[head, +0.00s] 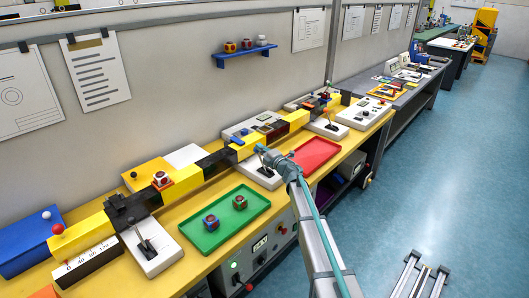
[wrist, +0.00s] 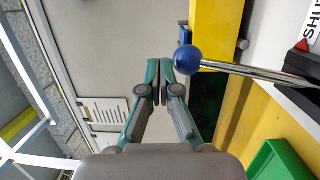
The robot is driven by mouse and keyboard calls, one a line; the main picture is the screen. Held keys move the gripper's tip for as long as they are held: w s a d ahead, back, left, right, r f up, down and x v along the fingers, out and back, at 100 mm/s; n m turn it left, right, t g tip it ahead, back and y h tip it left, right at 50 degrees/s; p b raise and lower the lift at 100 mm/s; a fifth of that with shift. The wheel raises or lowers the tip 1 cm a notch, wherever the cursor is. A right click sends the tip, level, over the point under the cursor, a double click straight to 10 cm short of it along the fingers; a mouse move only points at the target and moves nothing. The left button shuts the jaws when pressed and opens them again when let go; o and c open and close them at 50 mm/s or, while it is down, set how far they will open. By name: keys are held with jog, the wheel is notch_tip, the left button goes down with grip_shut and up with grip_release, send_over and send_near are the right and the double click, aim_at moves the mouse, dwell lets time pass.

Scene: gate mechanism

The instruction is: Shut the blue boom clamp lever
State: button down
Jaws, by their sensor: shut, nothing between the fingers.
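The blue boom clamp lever shows in the wrist view as a blue ball knob (wrist: 187,59) on a shiny metal rod (wrist: 245,72). The rod runs right to a dark base beside a label of which "SHU" is readable. My gripper (wrist: 160,72) is shut and empty. Its fingertips appear just left of the knob; I cannot tell whether they touch it. In the head view my gripper (head: 262,150) is by the boom, above a white lever base (head: 262,178). There the arm partly hides the lever. A blue clamp piece (head: 244,139) sits on the boom.
The yellow and black boom (head: 184,182) runs along the yellow bench. A green tray (head: 222,228) with two small cubes lies in front, and a red tray (head: 316,154) lies to the right. Another lever unit (head: 150,248) stands at the left. The wall is behind.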

jog(key=shift+w+a, duration=0.25)
jog(key=shift+a, duration=0.05)
dwell(0.5)
jog(key=s+d+r, duration=0.6)
jog(key=s+r, duration=0.2)
jog(key=r, duration=0.1)
jog(key=shift+s, duration=0.35)
jog(key=shift+w+d, duration=0.1)
jog(key=shift+d, duration=0.05)
